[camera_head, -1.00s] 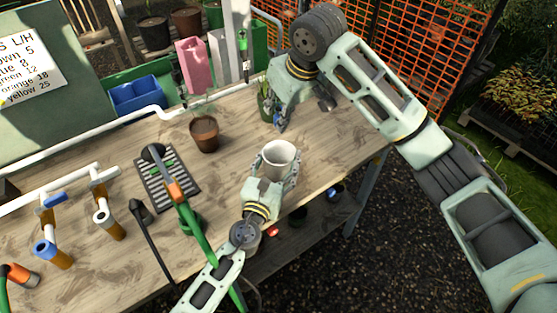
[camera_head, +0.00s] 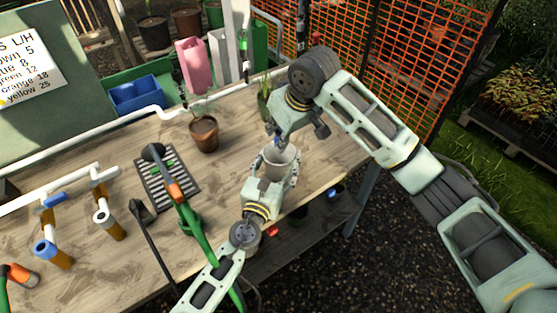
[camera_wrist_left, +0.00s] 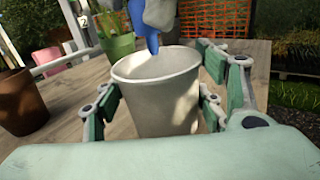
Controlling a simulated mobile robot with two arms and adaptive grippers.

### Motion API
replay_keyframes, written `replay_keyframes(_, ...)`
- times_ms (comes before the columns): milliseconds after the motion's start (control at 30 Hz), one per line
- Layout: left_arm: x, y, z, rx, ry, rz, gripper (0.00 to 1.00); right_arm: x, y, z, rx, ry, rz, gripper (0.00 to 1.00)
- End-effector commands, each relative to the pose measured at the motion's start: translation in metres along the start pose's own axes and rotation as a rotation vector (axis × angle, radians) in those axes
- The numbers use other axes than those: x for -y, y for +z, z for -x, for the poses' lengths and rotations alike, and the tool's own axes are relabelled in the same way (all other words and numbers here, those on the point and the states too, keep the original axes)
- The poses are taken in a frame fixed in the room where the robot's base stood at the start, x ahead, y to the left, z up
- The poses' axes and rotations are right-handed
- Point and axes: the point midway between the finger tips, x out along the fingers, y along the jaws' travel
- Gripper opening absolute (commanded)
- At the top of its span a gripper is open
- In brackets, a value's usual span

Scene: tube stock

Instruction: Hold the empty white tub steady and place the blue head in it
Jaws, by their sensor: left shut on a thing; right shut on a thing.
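The white tub (camera_head: 280,166) stands upright near the front edge of the wooden bench. My left gripper (camera_head: 276,172) is shut on it, with its fingers around both sides; this also shows in the left wrist view, where the tub (camera_wrist_left: 165,100) fills the middle. My right gripper (camera_head: 282,136) is shut on the blue head (camera_wrist_left: 142,22) and holds it above the tub. In the left wrist view its lower tip overlaps the far part of the tub's mouth. I cannot tell whether the tip is below the rim. The tub's floor is hidden.
A potted plant (camera_head: 204,133) stands left of the tub, and a green pot (camera_head: 264,103) stands behind it. A black slotted tray (camera_head: 168,178), a green-handled tool (camera_head: 186,210) and white pipes lie to the left. The bench right of the tub is clear.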

Motion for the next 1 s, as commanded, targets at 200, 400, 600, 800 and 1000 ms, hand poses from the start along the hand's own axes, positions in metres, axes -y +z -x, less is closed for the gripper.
replay_keyframes(200, 0.0, 0.0, 0.0, -0.001, 0.0, 0.001, 0.39, 0.0, 0.006, -0.014, 0.001, 0.001, 0.0, 0.0)
replay_keyframes(400, 0.0, 0.0, 0.0, -0.001, -0.001, 0.001, 0.39, 0.0, 0.008, -0.019, 0.0, 0.001, 0.001, 0.0)
replay_keyframes(600, 0.0, -0.001, 0.0, -0.001, -0.001, 0.001, 0.39, 0.0, 0.008, -0.019, 0.0, 0.001, 0.0, 0.0)
replay_keyframes(800, 0.0, -0.001, 0.0, -0.001, -0.001, 0.001, 0.39, 0.0, 0.008, -0.019, -0.001, 0.001, 0.0, 0.32)
replay_keyframes(1000, 0.0, -0.001, 0.0, -0.001, -0.001, 0.001, 0.39, 0.0, 0.008, -0.019, -0.001, 0.001, 0.0, 0.37)
